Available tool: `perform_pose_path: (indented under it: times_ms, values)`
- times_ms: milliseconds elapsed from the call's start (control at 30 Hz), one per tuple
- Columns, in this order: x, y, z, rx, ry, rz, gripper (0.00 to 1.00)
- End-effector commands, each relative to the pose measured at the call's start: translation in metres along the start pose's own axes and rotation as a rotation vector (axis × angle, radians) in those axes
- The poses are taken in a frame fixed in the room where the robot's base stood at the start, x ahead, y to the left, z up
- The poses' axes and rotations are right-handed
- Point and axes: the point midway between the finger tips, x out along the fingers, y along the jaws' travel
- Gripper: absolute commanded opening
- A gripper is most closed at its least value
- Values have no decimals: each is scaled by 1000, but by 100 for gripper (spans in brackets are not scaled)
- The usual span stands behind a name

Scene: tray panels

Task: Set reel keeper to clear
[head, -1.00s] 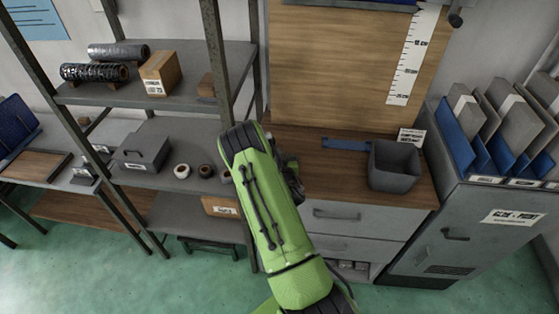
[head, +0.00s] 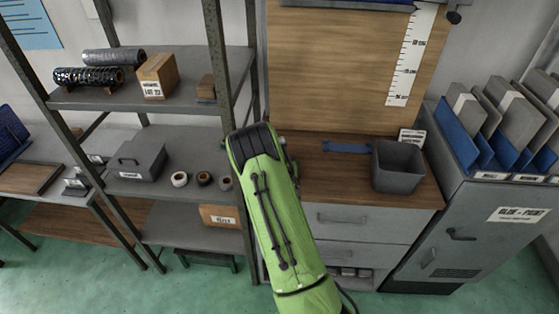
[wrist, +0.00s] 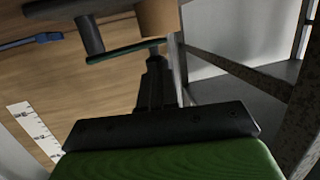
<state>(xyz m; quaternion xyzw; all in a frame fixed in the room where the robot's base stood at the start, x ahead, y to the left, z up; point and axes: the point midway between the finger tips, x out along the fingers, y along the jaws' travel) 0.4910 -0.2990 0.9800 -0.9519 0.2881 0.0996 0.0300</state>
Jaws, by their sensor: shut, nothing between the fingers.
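My gripper (wrist: 156,70) shows in the wrist view with its dark fingers together and nothing between them. Its tips are close to a thin dark green bar (wrist: 118,52); I cannot tell whether they touch. A grey cylinder (wrist: 90,36) and a brown block-like piece (wrist: 158,18) are beside the bar. These may belong to the reel keeper, but I cannot identify it or its setting for sure. In the head view my green arm hides most of the gripper and whatever is in front of it.
A grey bin (head: 398,166) and a flat blue piece (head: 346,147) are on the wooden bench top. A metal shelf rack (head: 215,60) stands left of my arm. A grey cabinet (head: 470,228) stands right. A ruler strip (head: 411,56) is on the wooden panel.

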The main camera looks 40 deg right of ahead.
Motion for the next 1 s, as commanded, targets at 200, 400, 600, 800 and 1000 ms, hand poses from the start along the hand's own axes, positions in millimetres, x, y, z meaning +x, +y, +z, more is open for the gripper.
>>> perform_pose_path:
  times_ms: [200,400,600,800,1000]
  values:
    - [8,-3,3,1,3,-9,0]
    - [12,-6,4,5,3,11,0]
    - [18,-5,5,24,3,101,0]
    - [22,-2,2,29,4,124,0]
    - [27,-1,-1,28,1,123,0]
